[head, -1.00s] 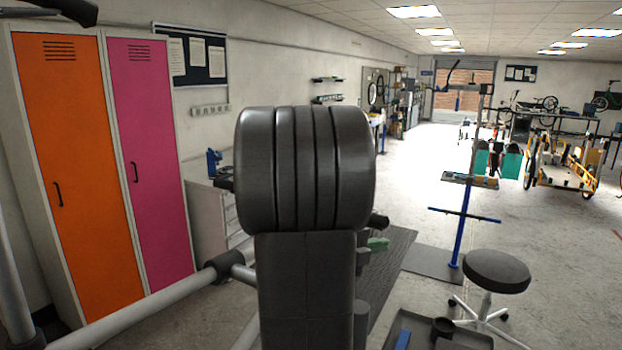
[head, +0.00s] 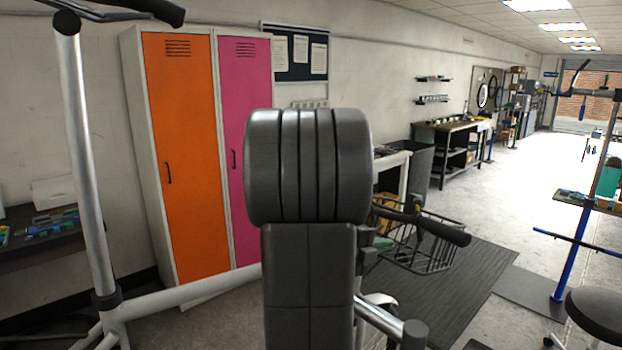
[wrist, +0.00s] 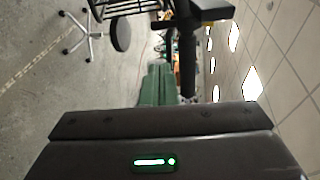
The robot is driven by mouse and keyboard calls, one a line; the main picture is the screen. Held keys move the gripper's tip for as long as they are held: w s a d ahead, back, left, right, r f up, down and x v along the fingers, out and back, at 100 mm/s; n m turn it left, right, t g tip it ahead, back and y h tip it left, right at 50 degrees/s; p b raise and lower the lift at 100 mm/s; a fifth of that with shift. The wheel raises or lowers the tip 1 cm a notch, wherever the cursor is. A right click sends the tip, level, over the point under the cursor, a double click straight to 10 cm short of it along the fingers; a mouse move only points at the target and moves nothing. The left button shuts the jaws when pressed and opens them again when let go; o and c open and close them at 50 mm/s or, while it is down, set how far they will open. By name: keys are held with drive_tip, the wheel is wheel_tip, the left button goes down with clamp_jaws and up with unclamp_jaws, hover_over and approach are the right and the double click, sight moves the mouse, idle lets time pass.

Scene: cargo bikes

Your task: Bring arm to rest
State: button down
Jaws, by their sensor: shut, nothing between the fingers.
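My arm stands folded in the middle of the head view, its dark grey links upright and close to the camera. My gripper (wrist: 158,68) shows in the wrist view as green fingers shut together with nothing between them. A dark housing with a green light fills the bottom of that view. In the head view only a small green part of my gripper (head: 383,243) shows beside the arm, mostly hidden behind it.
Close by are a grey tubular frame (head: 92,170) with black grips and a wire basket (head: 425,245). Orange (head: 185,150) and pink (head: 245,130) lockers line the wall. A round stool (head: 600,318) and blue stand (head: 572,255) are right. Floor beyond the dark mat (head: 440,295) is open.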

drive_tip(key=w+d+f+h+b, duration=0.1)
drive_tip(key=w+d+f+b, duration=0.1)
drive_tip(key=w+d, duration=0.3)
drive_tip(key=d+b, duration=0.1)
drive_tip(key=d, duration=0.3)
drive_tip(key=shift+w+f+t, duration=0.3)
drive_tip(key=shift+w, duration=0.1)
drive_tip(key=shift+d+b, duration=0.1)
drive_tip(key=shift+b, duration=0.4)
drive_tip(key=shift+r, duration=0.15)
drive_tip(key=shift+s, duration=0.1)
